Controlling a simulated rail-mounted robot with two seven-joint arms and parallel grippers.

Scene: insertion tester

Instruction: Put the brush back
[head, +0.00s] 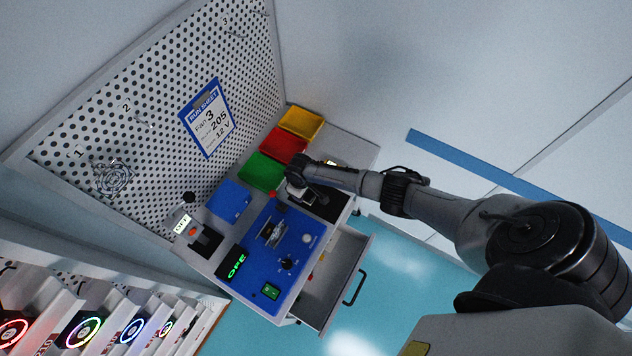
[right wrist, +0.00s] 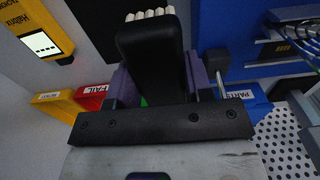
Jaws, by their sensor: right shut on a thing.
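The brush (right wrist: 152,60) has a broad black body and a row of cream bristles at its top end in the right wrist view. My right gripper (right wrist: 155,85) is shut on it, with a purple-grey finger on each side. In the head view my right gripper (head: 297,190) is over the bench, by the black pad (head: 327,207) and the blue tester (head: 262,255). The brush cannot be made out clearly there. My left gripper is not in view.
Green (head: 262,172), red (head: 283,146) and yellow (head: 301,123) bins line the back of the bench. A blue bin (head: 228,200) stands left of them. A drawer (head: 345,262) is open at the front. A perforated board (head: 165,90) rises behind.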

